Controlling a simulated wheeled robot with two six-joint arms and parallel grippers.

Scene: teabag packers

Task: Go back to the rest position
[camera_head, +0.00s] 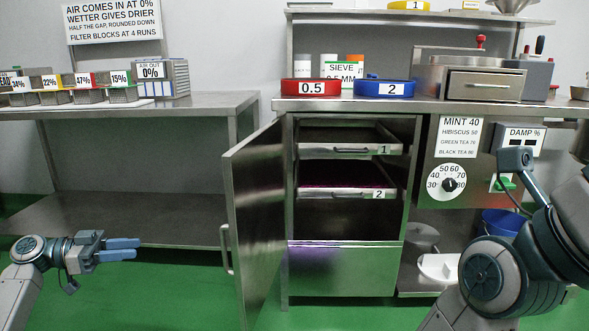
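My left gripper (120,249) is in the lower left, in front of the left bench and over the green floor. Its two blue fingers point right with a narrow gap between them. It holds nothing and touches nothing. My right arm (495,275) is bent up at the lower right, in front of the cabinet's right part. No fingers of the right gripper can be made out.
A steel cabinet door (253,220) stands open between my arms; drawers 1 (345,151) and 2 (345,194) show inside. Red sieve 0.5 (310,88) and blue sieve 2 (384,89) lie on the counter. A dial (449,185) and blue bucket (503,222) are near my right arm.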

